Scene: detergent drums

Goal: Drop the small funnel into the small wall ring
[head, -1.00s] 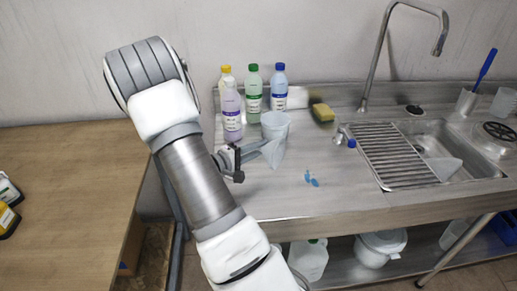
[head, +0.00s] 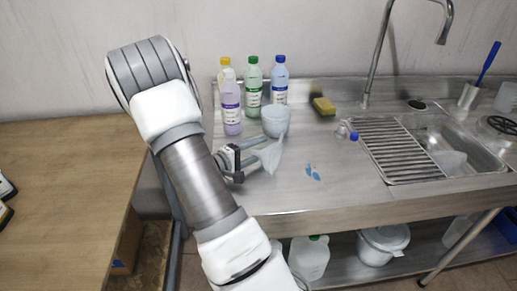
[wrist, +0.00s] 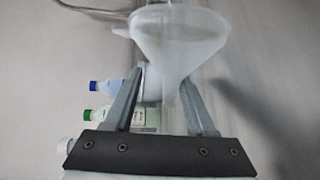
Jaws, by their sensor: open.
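The small funnel (head: 271,156) is pale, translucent and cone-shaped, beside my gripper's tips in the head view. In the wrist view the funnel (wrist: 180,38) fills the top middle, its wide mouth beyond my fingers and its narrow end running down between them. A small tab sticks out from its rim on the left. My gripper (head: 250,157) is over the left part of the steel counter; in the wrist view my gripper (wrist: 166,78) has its fingers apart on either side of the funnel's narrow part. Contact with the fingers is unclear. I cannot make out the small wall ring.
A pale tub (head: 276,122) stands just behind the funnel, with several bottles (head: 254,88) behind it. A sponge (head: 324,106), a tap (head: 372,60) and a sink with a rack (head: 400,150) are to the right. Blue marks (head: 312,172) lie on the bare counter front.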

